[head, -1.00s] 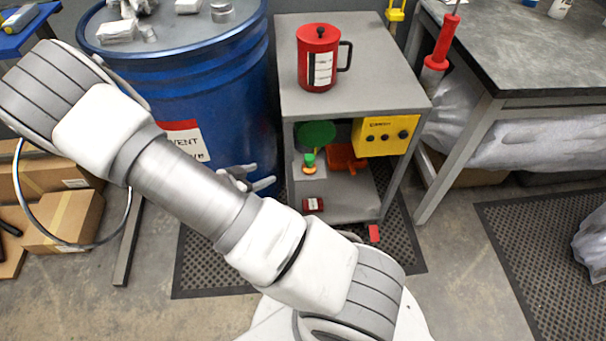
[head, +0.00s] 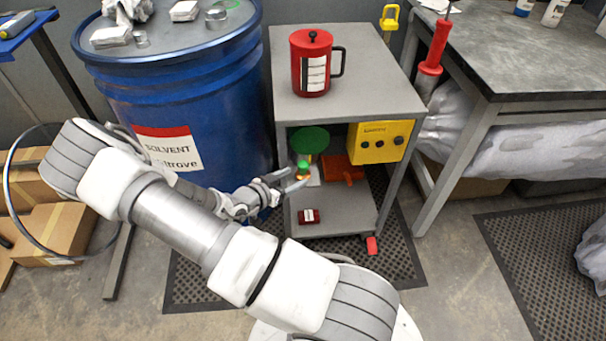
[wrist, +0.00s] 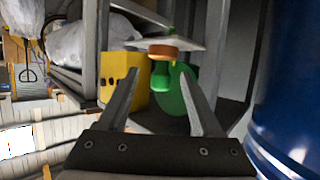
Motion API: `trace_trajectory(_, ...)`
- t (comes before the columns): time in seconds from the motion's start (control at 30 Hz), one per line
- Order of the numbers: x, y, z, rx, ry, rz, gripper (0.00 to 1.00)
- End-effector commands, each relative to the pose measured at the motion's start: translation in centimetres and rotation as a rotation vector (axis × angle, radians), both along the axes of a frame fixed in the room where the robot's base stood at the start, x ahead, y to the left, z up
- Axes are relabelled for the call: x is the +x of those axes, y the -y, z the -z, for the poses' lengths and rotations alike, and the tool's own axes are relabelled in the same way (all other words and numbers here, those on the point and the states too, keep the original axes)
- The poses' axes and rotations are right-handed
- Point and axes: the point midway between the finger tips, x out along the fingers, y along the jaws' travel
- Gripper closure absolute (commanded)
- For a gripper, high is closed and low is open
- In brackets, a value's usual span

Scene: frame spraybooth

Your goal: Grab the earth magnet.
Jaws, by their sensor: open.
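A small piece with a green knob and an orange base (head: 303,171), which seems to be the earth magnet, stands upright on a pale plate (head: 316,178) inside the grey cart, at its left front. My gripper (head: 291,180) is open and empty just left of it, at the cart's open front. In the wrist view, which looks upside down, the piece (wrist: 160,78) shows beyond and between the two open fingers (wrist: 159,100). I see no contact.
A green disc (head: 310,140) hangs behind the piece. An orange tray (head: 342,168) and yellow box (head: 381,142) are to its right. A dark red block (head: 308,216) lies on the lower shelf. A red mug (head: 311,62) stands on top. A blue drum (head: 221,132) stands left.

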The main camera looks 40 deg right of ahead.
Motion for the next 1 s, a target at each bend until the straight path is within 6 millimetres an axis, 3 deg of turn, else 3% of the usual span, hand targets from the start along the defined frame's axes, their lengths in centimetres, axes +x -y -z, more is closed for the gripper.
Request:
trace_trajectory(0.17,0.3,1.0,0.4,-0.001,0.001,0.0,0.34)
trace_trajectory(0.5,1.5,5.0,2.0,-0.001,0.001,0.0,0.34)
trace_trajectory(0.77,1.6,5.3,2.0,0.0,-0.001,-0.001,0.34)
trace_trajectory(0.87,1.6,5.3,2.0,0.0,0.0,-0.001,0.46)
trace_trajectory(1.0,1.6,5.3,2.0,0.001,0.0,-0.001,0.72)
